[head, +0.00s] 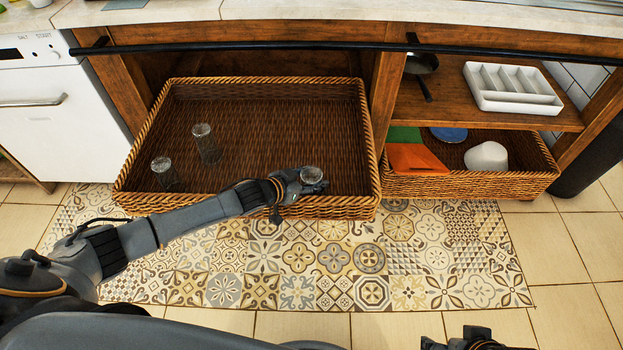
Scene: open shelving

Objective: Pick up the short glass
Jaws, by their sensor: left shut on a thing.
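My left gripper (312,187) is shut on a short clear glass (311,174), over the front right part of the large wicker basket (372,150). Only the upper part of this glass shows; the gripper hides the rest, and I cannot tell whether it touches the basket floor. Two other clear glasses stand in the left part of the basket: a taller-looking one (207,146) and one nearer the front (165,173). Part of my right gripper (476,340) shows at the bottom edge; its fingers are not clear.
A smaller basket (470,187) at the right holds an orange cloth (413,158), a blue plate (449,134) and a white bowl (487,156). A white cutlery tray (512,89) is on the shelf above. A dark rail (250,46) runs along the counter front.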

